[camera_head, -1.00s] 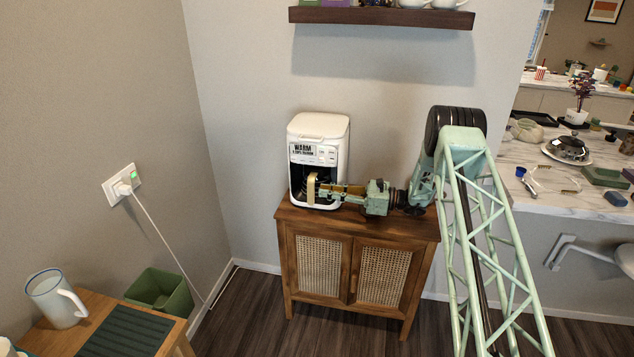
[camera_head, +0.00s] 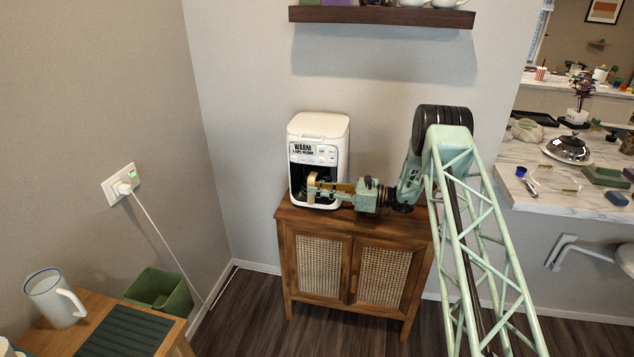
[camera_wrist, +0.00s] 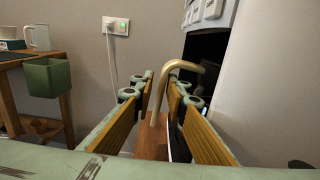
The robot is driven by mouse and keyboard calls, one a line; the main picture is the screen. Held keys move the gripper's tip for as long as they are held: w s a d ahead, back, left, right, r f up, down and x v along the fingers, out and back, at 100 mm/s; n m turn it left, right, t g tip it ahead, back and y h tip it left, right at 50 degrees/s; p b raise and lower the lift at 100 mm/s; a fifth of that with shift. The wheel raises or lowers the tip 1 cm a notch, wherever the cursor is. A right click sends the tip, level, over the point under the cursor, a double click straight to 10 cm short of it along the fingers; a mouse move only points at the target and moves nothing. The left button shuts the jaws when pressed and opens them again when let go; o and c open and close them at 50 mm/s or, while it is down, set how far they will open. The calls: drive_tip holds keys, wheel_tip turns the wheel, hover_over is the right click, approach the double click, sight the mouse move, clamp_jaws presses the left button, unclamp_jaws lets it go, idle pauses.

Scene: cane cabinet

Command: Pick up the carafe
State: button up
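The carafe sits in the white coffee maker (camera_head: 319,140) on the cane cabinet, its dark body mostly hidden by shadow and by my gripper. Its gold handle (camera_head: 311,186) sticks out at the front. In the wrist view the curved handle (camera_wrist: 166,78) rises between my two fingers and bends right toward the machine. My gripper (camera_head: 322,187) reaches in from the right, level with the handle. In the wrist view its ochre-padded fingers (camera_wrist: 162,92) stand apart on either side of the handle, with gaps showing.
The coffee maker's white side stands close to the right of my fingers. The cane cabinet (camera_head: 355,231) is below. A wall shelf (camera_head: 381,16) hangs above. A wooden side table with a white pitcher (camera_head: 57,299) and a green bin (camera_head: 161,291) are at left.

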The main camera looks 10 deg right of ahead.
drive_tip(key=shift+x, duration=1.1)
clamp_jaws()
drive_tip(key=shift+r, duration=0.2)
